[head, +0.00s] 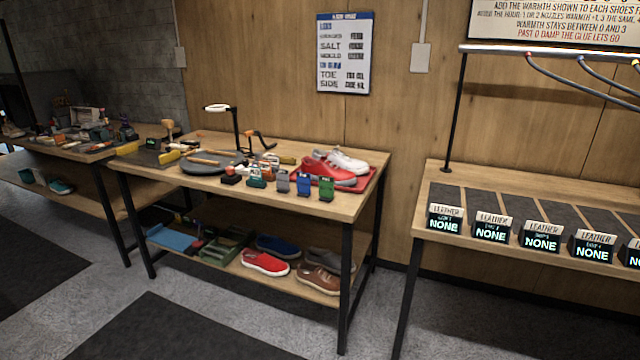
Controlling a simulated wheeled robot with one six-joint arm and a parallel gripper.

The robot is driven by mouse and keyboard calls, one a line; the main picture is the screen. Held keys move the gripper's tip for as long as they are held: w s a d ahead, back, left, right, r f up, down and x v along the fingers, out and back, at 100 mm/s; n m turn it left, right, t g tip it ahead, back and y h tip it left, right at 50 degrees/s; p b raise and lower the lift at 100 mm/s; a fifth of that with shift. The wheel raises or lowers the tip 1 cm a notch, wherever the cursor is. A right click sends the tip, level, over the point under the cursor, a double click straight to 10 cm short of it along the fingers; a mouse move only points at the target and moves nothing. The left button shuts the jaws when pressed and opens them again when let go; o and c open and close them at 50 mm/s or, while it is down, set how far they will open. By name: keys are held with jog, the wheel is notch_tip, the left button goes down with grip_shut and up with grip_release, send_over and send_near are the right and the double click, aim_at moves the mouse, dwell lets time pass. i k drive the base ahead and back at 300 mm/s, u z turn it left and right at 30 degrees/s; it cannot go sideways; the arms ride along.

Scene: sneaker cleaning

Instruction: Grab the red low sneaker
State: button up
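The view does not settle which red one the task names. My gripper is not in view.
Blue (277,246) and brown (317,279) shoes flank the shelf sneaker. Several small bottles and blocks line the bench front, with a dark round mat (200,165) and a lamp (235,120) left. A rack table (470,200) stands right. The floor in front is clear.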

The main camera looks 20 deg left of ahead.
aim_at(323, 166)
jog(key=u, duration=0.6)
jog(key=i, duration=0.5)
jog(key=u, duration=1.05)
jog(key=i, duration=1.45)
jog(key=z, duration=0.85)
jog(key=i, duration=0.75)
jog(key=z, duration=0.75)
